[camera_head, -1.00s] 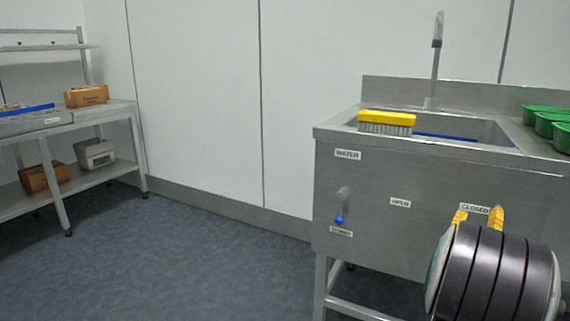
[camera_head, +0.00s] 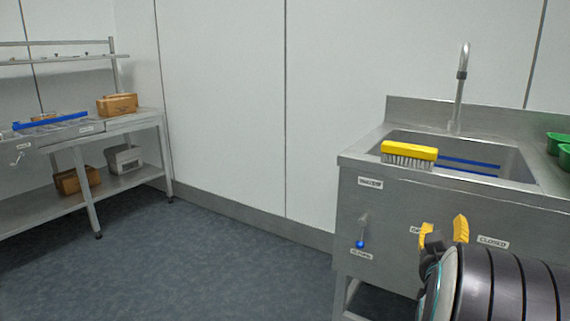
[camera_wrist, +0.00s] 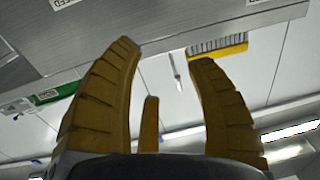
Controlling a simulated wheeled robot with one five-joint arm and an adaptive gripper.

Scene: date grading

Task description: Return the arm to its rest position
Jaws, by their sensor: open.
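My gripper (camera_head: 443,231) shows at the lower right of the head view, its yellow fingers apart and nothing between them. It is in front of the steel sink cabinet (camera_head: 400,215), and my dark arm fills the corner below it. In the wrist view my gripper (camera_wrist: 165,52) has its fingers spread wide and empty. The wrist picture is tilted, with the cabinet front (camera_wrist: 110,40) across its top. I cannot tell whether the fingers touch the cabinet.
A yellow brush (camera_head: 409,152) lies on the sink's front rim. A blue-tipped lever (camera_head: 361,235) sticks out of the cabinet front. Green bowls (camera_head: 564,157) stand at the right. A steel workbench (camera_head: 146,122) stands at the left. The floor (camera_head: 200,260) between is clear.

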